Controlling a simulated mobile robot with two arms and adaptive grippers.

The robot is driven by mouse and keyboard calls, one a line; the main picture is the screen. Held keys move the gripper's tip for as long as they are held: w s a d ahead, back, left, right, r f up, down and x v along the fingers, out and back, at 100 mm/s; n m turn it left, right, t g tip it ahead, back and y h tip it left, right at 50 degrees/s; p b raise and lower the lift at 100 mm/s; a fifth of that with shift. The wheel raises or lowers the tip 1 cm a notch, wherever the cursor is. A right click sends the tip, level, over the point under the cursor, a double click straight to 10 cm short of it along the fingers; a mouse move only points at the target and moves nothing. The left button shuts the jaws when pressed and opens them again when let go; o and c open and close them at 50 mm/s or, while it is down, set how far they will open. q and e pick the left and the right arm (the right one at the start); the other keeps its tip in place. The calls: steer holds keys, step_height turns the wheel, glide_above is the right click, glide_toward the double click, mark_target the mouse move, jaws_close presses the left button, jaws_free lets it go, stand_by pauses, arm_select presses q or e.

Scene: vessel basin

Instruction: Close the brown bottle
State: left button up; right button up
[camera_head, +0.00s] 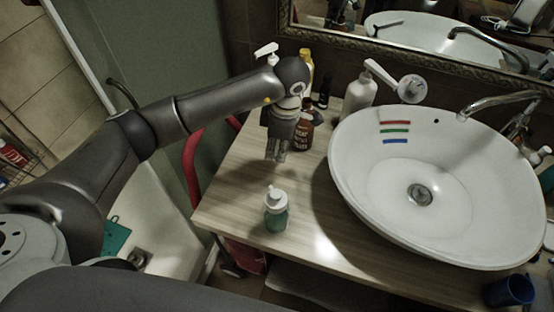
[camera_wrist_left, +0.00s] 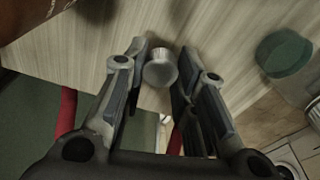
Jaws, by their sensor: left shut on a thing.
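The brown bottle (camera_head: 304,139) stands upright on the wooden counter, partly behind my left gripper. Its top is hard to make out. In the left wrist view, part of a brown surface, likely this bottle, shows at the upper left (camera_wrist_left: 28,16). My left gripper (camera_head: 276,157) points down just left of and in front of the bottle, above the counter. Its fingers (camera_wrist_left: 163,85) are shut on a small round grey cap-like piece (camera_wrist_left: 160,70), seen between them in the left wrist view. My right gripper is not in view.
A green bottle with a white pump (camera_head: 275,212) stands near the counter's front edge. A white pump bottle (camera_head: 359,97) and a yellow bottle (camera_head: 306,60) stand behind. The white basin (camera_head: 350,170) fills the right. Bare counter (camera_head: 240,190) lies left of the green bottle.

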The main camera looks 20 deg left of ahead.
mark_target(277, 150)
arm_select(q)
step_height(277, 150, up, 4)
steer(key=shift+r+b, duration=0.1)
steer(key=shift+b, duration=0.25)
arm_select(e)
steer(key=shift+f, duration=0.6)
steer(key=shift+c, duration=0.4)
